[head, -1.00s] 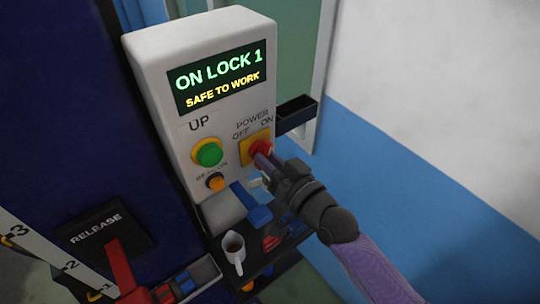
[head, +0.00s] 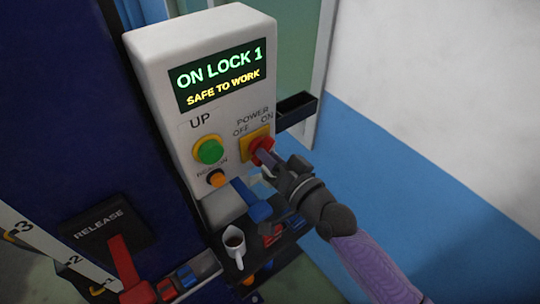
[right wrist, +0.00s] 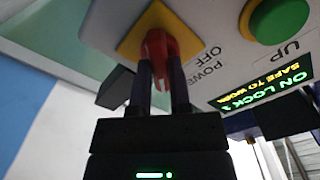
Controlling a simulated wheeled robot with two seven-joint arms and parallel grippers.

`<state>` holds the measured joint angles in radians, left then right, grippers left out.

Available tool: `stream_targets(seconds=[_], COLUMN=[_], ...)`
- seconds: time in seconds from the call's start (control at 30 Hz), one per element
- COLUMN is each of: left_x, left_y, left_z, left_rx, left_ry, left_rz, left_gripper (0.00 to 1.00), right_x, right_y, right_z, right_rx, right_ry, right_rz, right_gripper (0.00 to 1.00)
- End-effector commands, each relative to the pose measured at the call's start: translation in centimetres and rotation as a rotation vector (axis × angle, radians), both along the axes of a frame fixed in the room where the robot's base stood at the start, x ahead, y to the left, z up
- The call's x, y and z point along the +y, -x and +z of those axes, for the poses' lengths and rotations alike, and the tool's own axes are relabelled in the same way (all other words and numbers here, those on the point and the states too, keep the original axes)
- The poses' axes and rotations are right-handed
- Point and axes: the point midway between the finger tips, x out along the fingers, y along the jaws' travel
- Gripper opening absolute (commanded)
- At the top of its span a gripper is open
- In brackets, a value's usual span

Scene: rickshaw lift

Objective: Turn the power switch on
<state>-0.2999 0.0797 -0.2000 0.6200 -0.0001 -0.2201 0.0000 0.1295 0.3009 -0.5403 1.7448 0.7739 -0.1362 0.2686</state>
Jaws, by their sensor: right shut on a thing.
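The power switch is a red knob (head: 261,146) on a yellow plate (head: 249,147), at the lower right of the white control box (head: 215,60). OFF and ON labels stand above it. The box's display (head: 222,80) reads "ON LOCK 1, SAFE TO WORK". My right gripper (head: 267,156) is at the knob. In the right wrist view its two fingers (right wrist: 162,82) are shut on the red knob (right wrist: 160,45), one on each side. The fingers partly hide the knob in the head view. My left gripper is not in view.
A green UP button (head: 209,151) and an orange button (head: 215,179) are left of the switch. A red RELEASE lever (head: 125,262) is at lower left. The blue and white wall is clear.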

Motion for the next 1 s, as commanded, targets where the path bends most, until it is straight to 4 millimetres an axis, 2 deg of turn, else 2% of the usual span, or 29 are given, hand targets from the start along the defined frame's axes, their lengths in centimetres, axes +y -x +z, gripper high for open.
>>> stream_targets(seconds=[0.17,0.2,0.33,0.37,0.7,0.77,1.0], left_x=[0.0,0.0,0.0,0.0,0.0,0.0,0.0], left_y=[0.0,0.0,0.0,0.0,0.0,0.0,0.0], left_z=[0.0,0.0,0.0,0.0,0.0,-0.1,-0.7], left_rx=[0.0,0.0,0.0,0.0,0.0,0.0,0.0], left_ry=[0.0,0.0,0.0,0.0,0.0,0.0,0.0], left_rz=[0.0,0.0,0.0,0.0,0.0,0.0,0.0], left_gripper=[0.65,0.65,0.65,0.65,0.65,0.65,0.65], right_x=[0.0,0.0,0.0,0.0,-0.4,-1.0,-4.4], right_y=[0.0,0.0,0.0,0.0,0.5,1.3,6.1], right_z=[0.1,0.1,0.1,0.1,-0.1,-0.2,-0.2], right_rx=[-0.001,-0.001,-0.001,-0.001,0.002,0.003,0.002], right_ry=[-0.003,-0.003,-0.002,-0.002,0.001,0.001,0.002], right_rz=[-0.001,-0.001,-0.001,-0.001,-0.001,0.0,0.001], right_gripper=[0.0,0.28,0.55,0.59,0.59,0.59,0.59])
